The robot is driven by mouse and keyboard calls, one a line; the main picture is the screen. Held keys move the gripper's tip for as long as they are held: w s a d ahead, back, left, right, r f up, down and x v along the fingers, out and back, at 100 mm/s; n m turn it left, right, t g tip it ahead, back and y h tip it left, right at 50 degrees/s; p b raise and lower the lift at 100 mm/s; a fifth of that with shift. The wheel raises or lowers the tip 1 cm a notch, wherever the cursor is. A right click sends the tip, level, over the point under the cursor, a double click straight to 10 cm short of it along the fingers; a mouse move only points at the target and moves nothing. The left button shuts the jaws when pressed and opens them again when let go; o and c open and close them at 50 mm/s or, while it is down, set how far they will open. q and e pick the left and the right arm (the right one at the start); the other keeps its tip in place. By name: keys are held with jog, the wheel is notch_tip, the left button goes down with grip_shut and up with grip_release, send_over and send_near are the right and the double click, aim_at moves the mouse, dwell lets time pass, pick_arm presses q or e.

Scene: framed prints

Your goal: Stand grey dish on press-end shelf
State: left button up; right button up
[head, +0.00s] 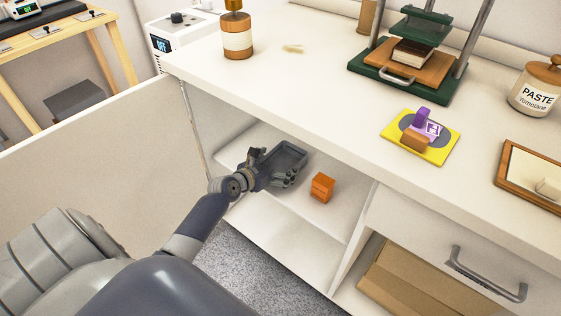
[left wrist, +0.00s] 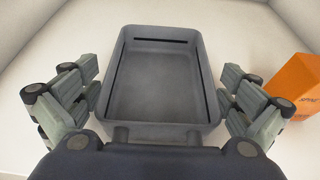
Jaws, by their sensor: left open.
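The grey dish (head: 291,157) is on the cupboard shelf (head: 343,217) under the counter. In the left wrist view the dish (left wrist: 159,80) is a shallow rectangular tray with a raised rim, its open side facing the camera. My left gripper (head: 279,174) reaches into the cupboard at the dish. In the left wrist view my left gripper (left wrist: 166,95) is open, one finger on each side of the dish, with small gaps to its walls. The dish's near edge is close to the gripper's palm. My right gripper is in neither view.
An orange box (head: 322,187) stands on the shelf right of the dish. The open cupboard door (head: 90,150) is at left. The counter (head: 300,80) overhangs the shelf and holds a green press (head: 410,60), a yellow mat (head: 443,148) and a paste jar (head: 537,90).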

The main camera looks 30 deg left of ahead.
pick_arm(q)
jog(key=shift+p+v, duration=0.35)
jog(key=shift+v, duration=0.8)
jog(key=p+v, duration=0.1)
jog(key=v, duration=0.2)
jog(key=shift+s+r, duration=0.25)
jog(key=s+d+f+n+g, duration=0.1)
jog(key=s+d+n+g, duration=0.2)
jog(key=s+d+n, duration=0.3)
jog(key=s+d+f+n+g, duration=0.2)
jog(key=s+d+n+g, duration=0.2)
jog(key=s+n, duration=0.7)
jog(key=s+d+f+n+g+p, duration=0.1)
jog(key=s+d+n, duration=0.7)
jog(key=n, duration=0.9)
jog(key=shift+s+f+n+g+y, duration=0.4)
jog(key=shift+s+f+g, duration=0.2)
jog(key=shift+g, duration=0.6)
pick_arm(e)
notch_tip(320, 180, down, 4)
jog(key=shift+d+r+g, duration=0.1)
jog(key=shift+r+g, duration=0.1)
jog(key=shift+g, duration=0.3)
